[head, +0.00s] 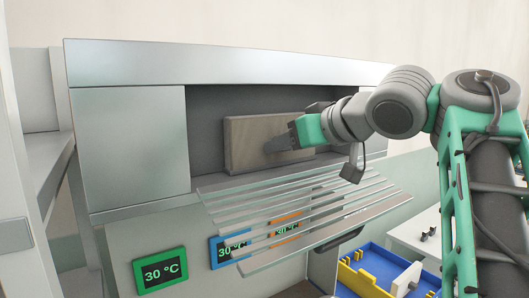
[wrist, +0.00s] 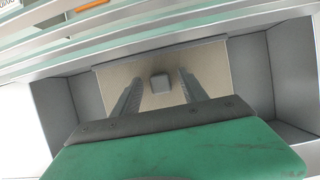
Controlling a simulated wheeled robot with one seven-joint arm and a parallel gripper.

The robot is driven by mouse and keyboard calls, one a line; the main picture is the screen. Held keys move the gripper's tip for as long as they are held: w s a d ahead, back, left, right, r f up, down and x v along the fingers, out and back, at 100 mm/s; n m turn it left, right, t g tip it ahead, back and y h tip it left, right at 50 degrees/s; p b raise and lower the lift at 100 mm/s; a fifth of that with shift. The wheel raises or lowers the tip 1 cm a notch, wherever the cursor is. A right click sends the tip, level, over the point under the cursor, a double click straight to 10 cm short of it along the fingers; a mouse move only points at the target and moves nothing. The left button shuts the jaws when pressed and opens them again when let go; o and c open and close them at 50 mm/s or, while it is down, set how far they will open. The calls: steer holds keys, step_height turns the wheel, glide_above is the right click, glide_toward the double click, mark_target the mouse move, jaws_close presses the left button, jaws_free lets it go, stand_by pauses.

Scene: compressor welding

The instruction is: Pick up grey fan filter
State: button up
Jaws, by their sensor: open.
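The grey fan filter (head: 243,135) is a rectangular, brownish-grey panel standing upright in the dark recess of the large metal cabinet. It also shows in the wrist view (wrist: 209,60), with a small grey block, like a handle (wrist: 160,84), sticking out from its face. My gripper (head: 272,146) is in front of the filter's right half, pointing at it. In the wrist view my gripper (wrist: 159,80) is open, with one finger on each side of the block and gaps visible between them. The head view hides the block behind the fingers. Whether the fingertips touch the panel is unclear.
A slatted metal grille (head: 300,210) juts out below the recess, under my gripper. The recess side walls (wrist: 52,105) flank the filter. Temperature displays (head: 160,270) sit lower on the cabinet front. A blue tray (head: 372,277) with yellow parts lies at the lower right.

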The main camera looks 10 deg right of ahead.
steer(key=shift+s+d+r, duration=0.15)
steer(key=shift+s+r, duration=0.1)
steer(key=shift+s, duration=0.15)
steer(key=shift+c, duration=1)
steer(key=shift+w+f, duration=0.1)
steer(key=shift+w, duration=0.1)
steer(key=shift+c, duration=1.4)
steer(key=shift+s, duration=0.15)
jaws_close()
